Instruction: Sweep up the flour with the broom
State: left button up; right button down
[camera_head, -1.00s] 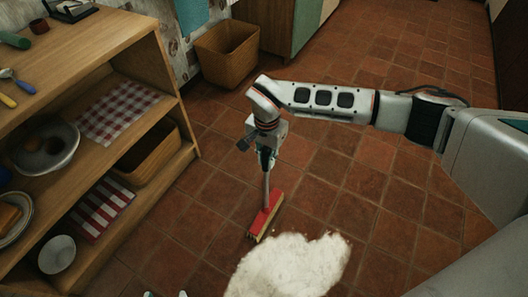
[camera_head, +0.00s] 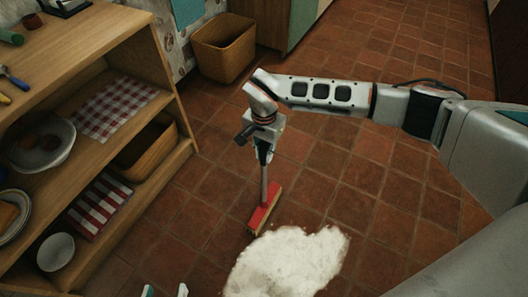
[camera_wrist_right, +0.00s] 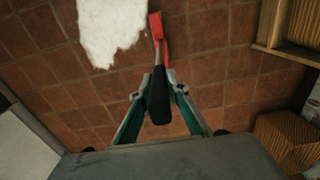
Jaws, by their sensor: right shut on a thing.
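The broom has a red head (camera_head: 264,208) with pale bristles on the tiled floor and a grey-and-black handle (camera_wrist_right: 159,92). My right gripper (camera_head: 264,150) is shut on the handle, which stands nearly upright. In the right wrist view, the gripper (camera_wrist_right: 158,95) has its fingers on either side of the black grip. The white flour (camera_head: 287,262) lies in a broad heap on the floor. The broom head is at its upper left edge; I cannot tell whether they touch. My left gripper (camera_head: 166,291) shows only its two fingertips at the bottom edge, apart and empty.
A wooden shelf unit (camera_head: 115,35) with bowls and checked cloths stands at left. A wicker basket (camera_head: 224,48) stands at the back by the wall. Open tiled floor (camera_head: 330,190) lies right of the broom, beneath my right arm.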

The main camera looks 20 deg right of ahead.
jog(key=shift+f, duration=0.25)
